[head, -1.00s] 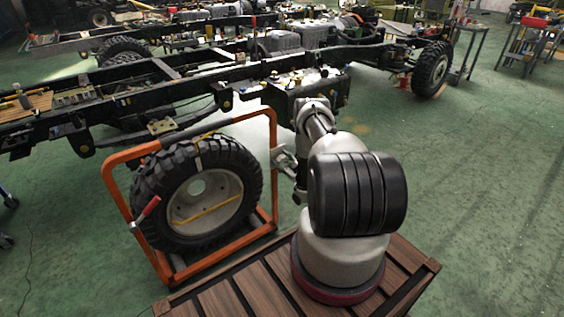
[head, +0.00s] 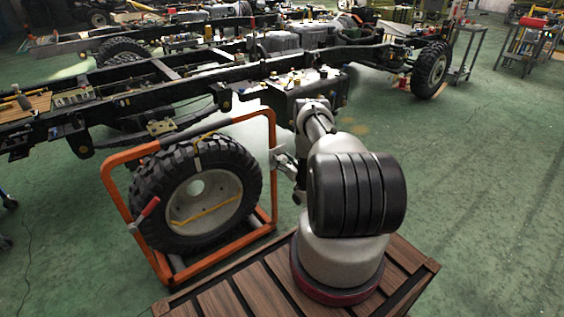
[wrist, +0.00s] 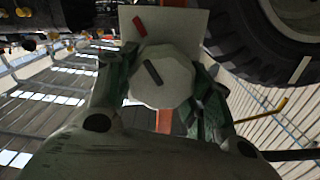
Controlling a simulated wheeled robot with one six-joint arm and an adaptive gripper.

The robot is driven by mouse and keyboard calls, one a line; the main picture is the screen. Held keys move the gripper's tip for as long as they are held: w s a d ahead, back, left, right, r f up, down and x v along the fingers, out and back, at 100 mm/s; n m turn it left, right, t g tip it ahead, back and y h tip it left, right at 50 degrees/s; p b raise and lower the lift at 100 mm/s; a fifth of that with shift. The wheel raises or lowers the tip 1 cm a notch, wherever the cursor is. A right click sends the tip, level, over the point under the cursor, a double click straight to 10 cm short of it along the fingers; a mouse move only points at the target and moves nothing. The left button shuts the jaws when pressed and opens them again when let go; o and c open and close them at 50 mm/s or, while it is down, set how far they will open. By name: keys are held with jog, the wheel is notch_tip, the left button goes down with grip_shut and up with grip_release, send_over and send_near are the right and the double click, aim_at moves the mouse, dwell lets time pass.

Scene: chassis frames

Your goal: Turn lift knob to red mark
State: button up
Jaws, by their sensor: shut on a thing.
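In the wrist view, a pale, many-sided knob (wrist: 170,82) with a dark pointer line stands in front of a pale plate (wrist: 185,27). A red mark (wrist: 139,26) is on the plate, above and left of the knob. The pointer line slants up-left and lies roughly in line with the red mark; an exact match is hard to tell. My gripper (wrist: 163,88) is shut on the knob, one finger on each side. In the head view, my gripper (head: 287,163) is at the plate (head: 277,154) on the orange frame's right post; the knob is too small to make out there.
The orange frame (head: 115,190) holds a big tyre (head: 150,188) just left of my gripper, with a red-handled lever (head: 148,210) on its left post. A dark truck chassis (head: 160,75) runs behind.

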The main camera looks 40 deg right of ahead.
dwell(0.4)
jog(key=o, duration=1)
jog(key=shift+o, duration=0.2)
jog(key=shift+s, duration=0.1)
jog(key=s, duration=1.2)
jog(key=shift+d, duration=0.2)
